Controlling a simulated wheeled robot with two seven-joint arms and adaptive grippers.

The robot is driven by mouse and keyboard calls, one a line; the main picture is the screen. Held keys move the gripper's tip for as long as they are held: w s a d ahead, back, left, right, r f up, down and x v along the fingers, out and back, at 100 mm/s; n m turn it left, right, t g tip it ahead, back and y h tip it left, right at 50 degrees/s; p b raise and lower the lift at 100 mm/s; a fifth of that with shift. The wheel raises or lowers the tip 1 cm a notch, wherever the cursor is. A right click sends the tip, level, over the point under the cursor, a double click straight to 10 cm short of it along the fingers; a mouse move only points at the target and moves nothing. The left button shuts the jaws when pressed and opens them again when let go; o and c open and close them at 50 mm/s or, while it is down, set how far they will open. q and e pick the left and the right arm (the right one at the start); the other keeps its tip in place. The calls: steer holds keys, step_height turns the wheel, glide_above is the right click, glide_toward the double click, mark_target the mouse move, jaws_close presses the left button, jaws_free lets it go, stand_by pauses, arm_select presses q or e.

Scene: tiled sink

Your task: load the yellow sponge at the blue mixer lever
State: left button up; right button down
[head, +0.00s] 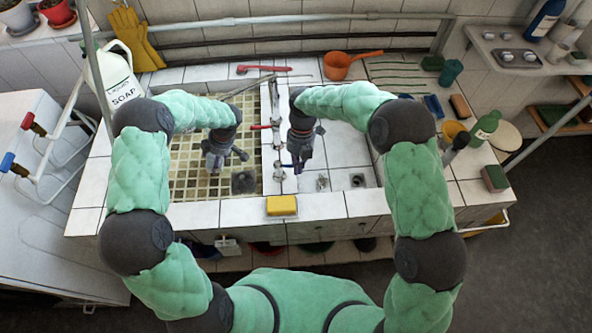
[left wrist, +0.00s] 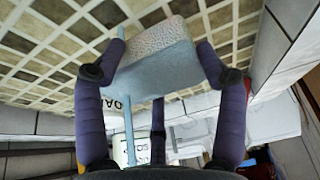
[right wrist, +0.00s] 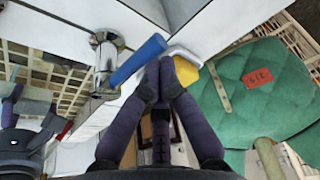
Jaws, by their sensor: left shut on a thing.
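The yellow sponge (head: 281,206) lies on the white tiled front edge of the sink in the head view. The blue mixer lever (right wrist: 138,60) sticks out from a chrome tap in the right wrist view. My right gripper (right wrist: 160,72) has its fingers together beside the lever; I cannot tell whether they touch it. A yellow patch shows partly behind these fingers. My left gripper (head: 228,158) is over the left basin. In the left wrist view it is shut on a pale blue block (left wrist: 155,60) with a speckled face.
The left basin (head: 185,180) has a yellowish tiled floor. A white soap jug (head: 116,75) stands at the back left. An orange ladle (head: 338,66) lies at the back. A green bottle (head: 484,128) and a green-topped sponge (head: 494,178) are on the right counter.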

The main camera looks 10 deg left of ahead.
steer(key=shift+w, duration=0.1)
stand_by(0.3)
steer(key=s+d, duration=0.1)
steer(key=s, duration=0.3)
steer(key=w+r+n+h, duration=0.1)
steer(key=w+r+n, duration=0.2)
steer(key=r, duration=0.8)
step_height(320, 180, down, 10)
steer(key=shift+w+a, duration=0.45)
